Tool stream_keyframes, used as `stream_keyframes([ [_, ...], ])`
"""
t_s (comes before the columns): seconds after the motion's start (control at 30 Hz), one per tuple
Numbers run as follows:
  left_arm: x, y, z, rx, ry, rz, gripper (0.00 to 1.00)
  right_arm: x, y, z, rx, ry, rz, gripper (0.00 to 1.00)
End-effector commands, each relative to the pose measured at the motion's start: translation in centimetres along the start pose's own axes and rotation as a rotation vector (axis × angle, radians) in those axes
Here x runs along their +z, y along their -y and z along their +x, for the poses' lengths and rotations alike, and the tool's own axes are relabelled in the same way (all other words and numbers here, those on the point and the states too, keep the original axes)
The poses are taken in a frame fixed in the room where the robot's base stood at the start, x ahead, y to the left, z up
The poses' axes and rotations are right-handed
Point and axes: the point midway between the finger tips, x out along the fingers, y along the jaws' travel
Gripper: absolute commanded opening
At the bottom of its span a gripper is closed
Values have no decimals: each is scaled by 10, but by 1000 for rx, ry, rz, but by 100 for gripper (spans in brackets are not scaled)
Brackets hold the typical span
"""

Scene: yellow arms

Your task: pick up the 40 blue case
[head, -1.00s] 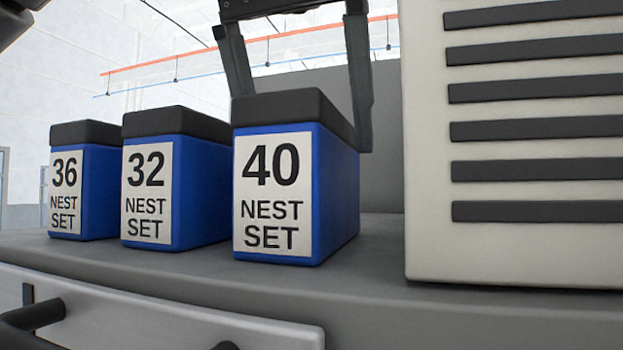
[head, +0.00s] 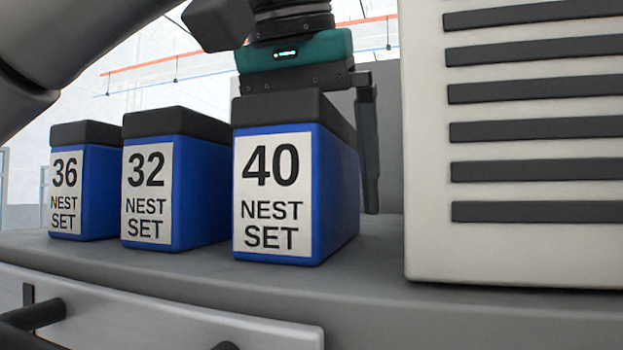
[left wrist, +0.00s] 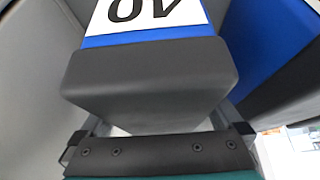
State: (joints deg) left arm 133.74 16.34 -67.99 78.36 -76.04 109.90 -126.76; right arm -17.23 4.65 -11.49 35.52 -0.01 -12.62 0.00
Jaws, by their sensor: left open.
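The 40 blue case (head: 336,195) stands upright on the grey counter, with a black lid and a white label reading 40 NEST SET. My left gripper (head: 308,185) is over it from above, open, its palm just above the lid. One finger reaches down along the case's right side; the other is hidden behind the case in the head view. In the left wrist view the black lid (left wrist: 145,80) lies between the two fingers, the label upside down. I cannot tell whether either finger touches the case. My right gripper is not in view.
The 32 blue case (head: 200,190) and the 36 blue case (head: 100,190) stand to the left, with a narrow gap beside the 40 case. A large cream cabinet with dark slots (head: 425,150) stands to the right. The counter (head: 375,270) in front is clear.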

Motion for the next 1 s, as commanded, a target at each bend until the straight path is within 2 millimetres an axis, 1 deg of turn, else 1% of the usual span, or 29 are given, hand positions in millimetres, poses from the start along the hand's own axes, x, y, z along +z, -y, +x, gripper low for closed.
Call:
stream_keyframes([
  [0.6, 2, 0, 4, 0, 0, 0, 100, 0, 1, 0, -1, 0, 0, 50],
  [0.63, 2, 0, 4, 0, 0, 0, 99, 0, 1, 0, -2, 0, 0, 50],
  [1.0, 2, 0, 4, 0, 0, 0, 57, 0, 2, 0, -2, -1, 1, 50],
])
